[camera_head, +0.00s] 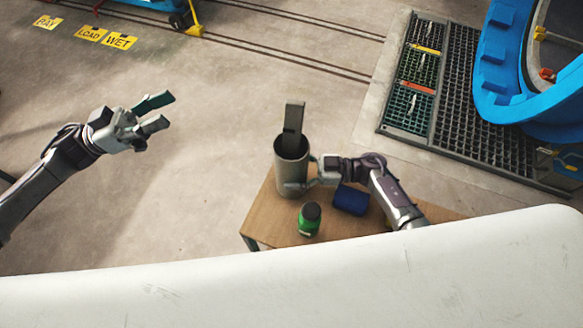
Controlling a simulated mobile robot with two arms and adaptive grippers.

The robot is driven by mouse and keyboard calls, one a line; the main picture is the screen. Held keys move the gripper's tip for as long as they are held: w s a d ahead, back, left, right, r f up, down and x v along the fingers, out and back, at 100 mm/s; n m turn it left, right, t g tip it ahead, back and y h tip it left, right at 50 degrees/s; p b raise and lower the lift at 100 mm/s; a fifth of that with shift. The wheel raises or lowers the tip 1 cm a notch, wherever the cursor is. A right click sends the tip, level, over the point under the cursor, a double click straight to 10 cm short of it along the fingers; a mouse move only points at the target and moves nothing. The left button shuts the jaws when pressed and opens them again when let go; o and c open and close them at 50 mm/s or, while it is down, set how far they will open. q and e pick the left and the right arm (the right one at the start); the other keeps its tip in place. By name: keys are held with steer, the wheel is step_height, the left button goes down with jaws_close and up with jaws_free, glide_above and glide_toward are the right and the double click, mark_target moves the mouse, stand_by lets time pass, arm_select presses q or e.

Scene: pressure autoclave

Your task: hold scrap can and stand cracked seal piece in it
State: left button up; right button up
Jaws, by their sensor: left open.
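The scrap can (288,172) is a tall beige-grey cylinder with a dark mouth, upright on the small wooden table. The cracked seal piece (294,117), a flat grey bar, stands nearly upright in the can with its upper part above the rim and its lower end hidden inside. My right gripper (310,174) is at the can's right side, its fingers against or around the wall; the far finger is mostly hidden by the can. My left gripper (160,113) is open and empty, in the air well left of the can, apart from the seal piece.
On the wooden table (262,218) a green jar with a black lid (309,220) and a blue object (350,200) stand close to the can. A blue ring-shaped autoclave door (498,85) and floor grating (470,100) are at the right. The floor between my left gripper and the table is clear.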

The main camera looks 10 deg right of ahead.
steer(key=o, duration=1.2)
steer(key=d, duration=0.4)
steer(key=s+d, duration=0.1)
steer(key=d, duration=0.7)
steer(key=shift+s, duration=0.25)
